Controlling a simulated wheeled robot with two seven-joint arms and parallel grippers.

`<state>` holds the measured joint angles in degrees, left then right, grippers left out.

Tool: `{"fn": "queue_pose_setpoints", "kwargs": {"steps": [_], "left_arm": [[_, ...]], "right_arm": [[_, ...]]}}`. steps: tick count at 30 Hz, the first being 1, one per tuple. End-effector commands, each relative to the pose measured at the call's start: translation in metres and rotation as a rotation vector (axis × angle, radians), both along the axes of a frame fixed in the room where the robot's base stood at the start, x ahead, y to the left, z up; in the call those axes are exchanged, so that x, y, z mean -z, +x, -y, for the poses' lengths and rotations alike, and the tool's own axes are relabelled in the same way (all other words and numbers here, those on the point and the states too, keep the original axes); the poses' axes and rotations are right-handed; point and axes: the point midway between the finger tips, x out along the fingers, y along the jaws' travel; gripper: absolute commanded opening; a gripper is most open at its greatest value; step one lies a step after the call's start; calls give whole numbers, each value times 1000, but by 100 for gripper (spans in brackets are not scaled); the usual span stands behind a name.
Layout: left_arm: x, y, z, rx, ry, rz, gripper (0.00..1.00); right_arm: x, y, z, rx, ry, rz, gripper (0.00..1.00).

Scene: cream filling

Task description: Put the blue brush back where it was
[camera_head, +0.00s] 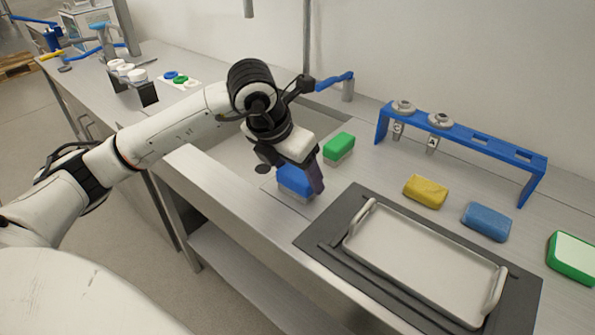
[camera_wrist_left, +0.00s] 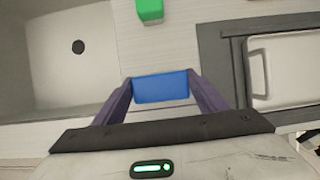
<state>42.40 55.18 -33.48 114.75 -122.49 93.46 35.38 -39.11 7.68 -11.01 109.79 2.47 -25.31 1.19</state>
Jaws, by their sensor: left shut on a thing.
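The blue brush (camera_head: 294,180) is a blue block with a paler underside, at the counter strip between the sink and the dark tray mat. My left gripper (camera_head: 301,184) is shut on it from above. In the left wrist view the blue brush (camera_wrist_left: 161,88) sits between the two purple fingers of the gripper (camera_wrist_left: 161,92). Whether its underside touches the counter is hard to tell. A green brush (camera_head: 339,148) lies just behind it on the same strip; it also shows in the left wrist view (camera_wrist_left: 150,11). My right gripper is not in view.
The sink (camera_head: 226,158) lies left of the brush. A metal tray (camera_head: 425,262) with handles sits on a dark mat (camera_head: 316,234) to the right. A yellow sponge (camera_head: 425,192), a blue sponge (camera_head: 486,221) and a blue rack (camera_head: 460,131) stand behind it.

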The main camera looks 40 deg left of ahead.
Motion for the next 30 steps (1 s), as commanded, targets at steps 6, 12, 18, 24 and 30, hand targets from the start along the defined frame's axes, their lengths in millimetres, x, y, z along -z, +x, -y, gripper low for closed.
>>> {"fn": "queue_pose_setpoints", "kwargs": {"steps": [6,12,18,24,30], "left_arm": [[2,0,0,0,1,1,45],[2,0,0,0,1,0,84],[2,0,0,0,0,0,84],[-9,-2,-1,0,1,3,84],[-46,-17,-2,0,1,7,84]], "right_arm": [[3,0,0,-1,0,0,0],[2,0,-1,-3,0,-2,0],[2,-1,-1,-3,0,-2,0],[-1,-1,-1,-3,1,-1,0],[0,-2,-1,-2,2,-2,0]]}}
